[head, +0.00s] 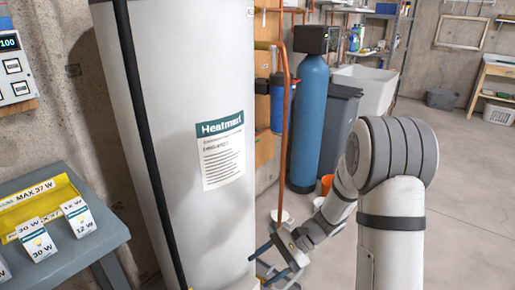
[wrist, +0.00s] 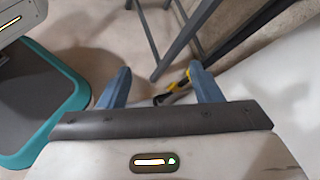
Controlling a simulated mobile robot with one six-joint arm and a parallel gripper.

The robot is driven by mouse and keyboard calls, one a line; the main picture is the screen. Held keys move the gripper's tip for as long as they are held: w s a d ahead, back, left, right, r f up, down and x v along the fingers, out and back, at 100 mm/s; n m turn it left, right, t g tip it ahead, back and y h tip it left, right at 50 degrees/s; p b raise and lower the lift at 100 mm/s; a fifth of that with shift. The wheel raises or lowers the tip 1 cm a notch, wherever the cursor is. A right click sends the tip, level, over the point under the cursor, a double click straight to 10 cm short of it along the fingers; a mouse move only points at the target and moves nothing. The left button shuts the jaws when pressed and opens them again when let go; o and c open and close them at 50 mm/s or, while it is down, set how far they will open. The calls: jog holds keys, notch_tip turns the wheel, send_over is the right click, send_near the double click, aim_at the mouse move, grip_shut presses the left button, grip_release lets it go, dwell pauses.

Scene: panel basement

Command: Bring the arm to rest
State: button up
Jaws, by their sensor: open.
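My arm (head: 392,230) is bent, with its upper link upright at the right and its forearm reaching down and left in the head view. My gripper (head: 266,262) is low beside the white tank, partly hidden by it. In the wrist view my gripper (wrist: 160,78) has its two blue fingers wide apart, with nothing held between them. A yellow and black object (wrist: 174,90) shows on the floor beyond the fingers, partly covered by the right one.
A tall white tank (head: 170,120) stands close in front. A grey table (head: 85,250) with a yellow tray (head: 30,212) and small boxes is at the left. A blue cylinder (head: 309,110) and grey bin (head: 340,120) stand behind. Floor at the right (head: 465,190) is clear.

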jog(key=s+d+r+n+t+h+p, duration=0.2)
jog(key=s+d+r+h+p, duration=0.1)
jog(key=r, duration=0.6)
jog(key=s+d+r+n+t+h+p, duration=0.2)
jog(key=s+d+r+n+h+p, duration=0.1)
jog(key=r, duration=0.5)
jog(key=s+d+r+n+t+h+p, duration=0.2)
jog(key=s+d+r+h+p, duration=0.3)
jog(key=r, duration=0.4)
jog(key=shift+s+d+r+n+t+p, duration=0.35)
jog(key=shift+s+d+n+p, duration=0.3)
jog(key=shift+s+d, duration=0.35)
